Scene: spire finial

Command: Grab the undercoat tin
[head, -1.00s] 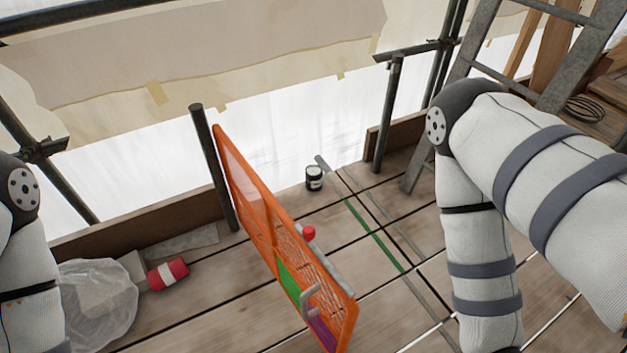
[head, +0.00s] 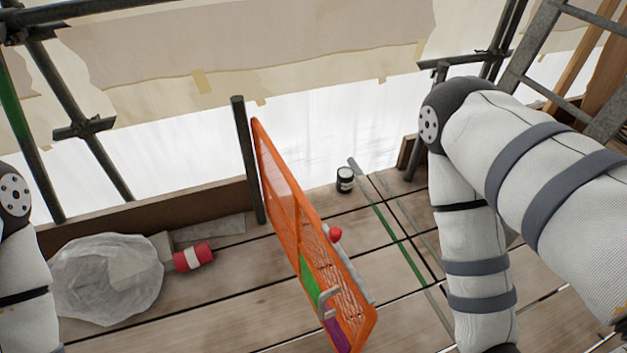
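A small dark tin with a white label (head: 345,180) stands upright on the plank deck near the back edge, beyond the orange mesh panel; I take it to be the undercoat tin, though the label is too small to read. A red and white can (head: 194,257) lies on its side on the deck at the left. My arms show at both sides of the head view, but both grippers are outside the picture. Neither arm touches the tin.
The orange mesh panel (head: 296,220) stands across the middle, left of the tin. A clear plastic bag (head: 108,280) lies at left. Scaffold poles (head: 247,160) and a ladder (head: 533,60) stand around. Deck (head: 220,315) in front is mostly bare.

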